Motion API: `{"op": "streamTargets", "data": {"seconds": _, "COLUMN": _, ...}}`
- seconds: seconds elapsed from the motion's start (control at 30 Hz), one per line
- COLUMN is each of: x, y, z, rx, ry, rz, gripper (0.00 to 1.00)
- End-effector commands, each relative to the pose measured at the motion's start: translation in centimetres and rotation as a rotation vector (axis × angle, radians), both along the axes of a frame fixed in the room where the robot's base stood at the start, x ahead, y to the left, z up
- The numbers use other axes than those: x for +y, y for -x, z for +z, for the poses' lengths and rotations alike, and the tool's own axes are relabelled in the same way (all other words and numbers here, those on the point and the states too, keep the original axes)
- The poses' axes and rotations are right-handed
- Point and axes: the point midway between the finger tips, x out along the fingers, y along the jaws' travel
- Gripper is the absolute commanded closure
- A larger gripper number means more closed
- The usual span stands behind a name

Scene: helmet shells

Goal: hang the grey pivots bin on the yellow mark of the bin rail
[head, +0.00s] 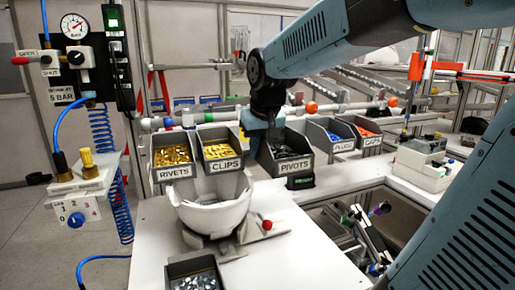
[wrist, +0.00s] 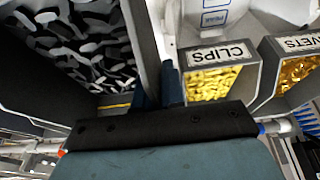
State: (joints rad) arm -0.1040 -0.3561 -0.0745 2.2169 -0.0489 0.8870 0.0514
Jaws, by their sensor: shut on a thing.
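The grey pivots bin (head: 291,169), full of dark pivots, sits right of the clips bin in the head view. It also fills the upper left of the wrist view (wrist: 147,35). My gripper (head: 264,130) is shut on its side wall nearest the clips bin; the fingers show in the wrist view (wrist: 161,88). The white bin rail (head: 345,106) runs behind the bins. A yellow patch (head: 243,139) shows just left of my gripper, perhaps the yellow mark. A thin yellow strip (wrist: 117,105) shows by the bin's edge. Whether the bin touches the rail is hidden.
The clips bin (head: 221,153) and rivets bin (head: 173,161) hang close on the left, the plugs bin (head: 330,138) and caps bin (head: 364,132) on the right. A white helmet shell (head: 210,210) stands in front. A small dark box (head: 300,183) is below the pivots bin.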

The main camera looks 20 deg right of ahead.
Motion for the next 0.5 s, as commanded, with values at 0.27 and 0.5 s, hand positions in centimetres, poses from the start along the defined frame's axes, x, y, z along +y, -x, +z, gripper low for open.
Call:
{"op": "streamTargets", "data": {"seconds": 0.27, "x": 0.0, "y": -1.4, "z": 0.0, "rx": -0.001, "ry": 0.0, "rz": 0.0, "gripper": 1.0}}
{"op": "streamTargets", "data": {"seconds": 0.5, "x": 0.0, "y": -2.6, "z": 0.0, "rx": 0.0, "ry": 0.0, "rz": 0.0, "gripper": 1.0}}
